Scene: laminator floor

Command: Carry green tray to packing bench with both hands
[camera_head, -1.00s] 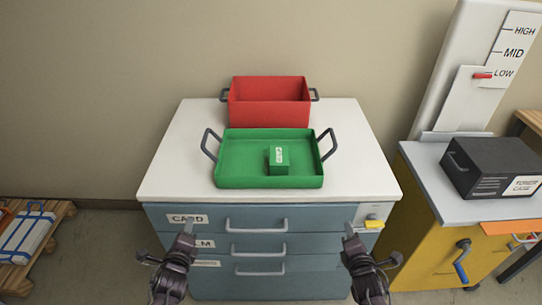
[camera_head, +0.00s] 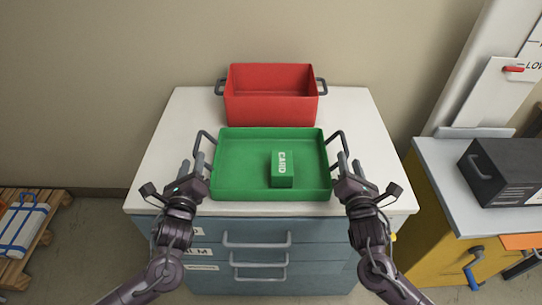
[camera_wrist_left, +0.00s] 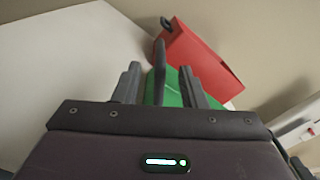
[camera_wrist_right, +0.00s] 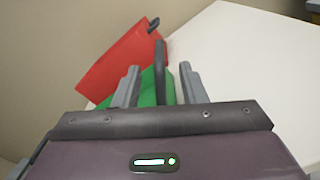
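The green tray (camera_head: 232,160) sits on the white top of a blue drawer cabinet, with a small green box (camera_head: 282,170) marked CARD inside it. My left gripper (camera_head: 192,164) is open at the tray's left handle (camera_head: 204,138); in the left wrist view the handle (camera_wrist_left: 159,72) stands between the spread fingers (camera_wrist_left: 158,84). My right gripper (camera_head: 350,164) is open at the right handle (camera_head: 336,137); in the right wrist view that handle (camera_wrist_right: 160,72) is between its fingers (camera_wrist_right: 157,86). Neither gripper is closed on a handle. The packing bench cannot be identified here.
A red bin (camera_head: 270,108) with side handles stands just behind the green tray. To the right is a yellow cabinet with a grey top (camera_head: 455,180) carrying a black case (camera_head: 500,170). A wooden pallet (camera_head: 45,215) lies on the floor at left.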

